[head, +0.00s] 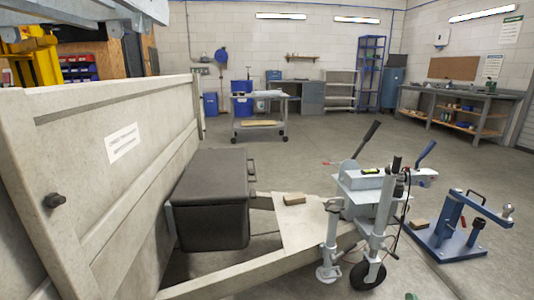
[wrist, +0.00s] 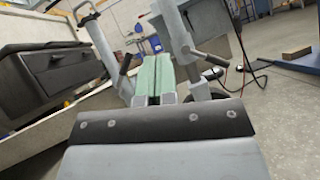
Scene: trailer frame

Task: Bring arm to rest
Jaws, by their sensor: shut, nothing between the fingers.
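My gripper (wrist: 153,75) shows in the wrist view with its two pale green finger pads together and nothing between them. It points toward the trailer's coupling end, with a grey jockey-wheel post (wrist: 174,28) just beyond and to its right. I cannot make out my gripper for certain in the head view. The trailer frame (head: 235,277) runs along the lower middle of the head view. The jockey wheel (head: 368,275) stands at its front end.
A black box (head: 212,200) sits on the frame beside the beige trailer wall (head: 75,150); the box also shows in the wrist view (wrist: 65,75). A blue hitch stand (head: 450,240) is at right. A cart (head: 258,120) and workbench (head: 460,115) stand behind. Open floor lies between.

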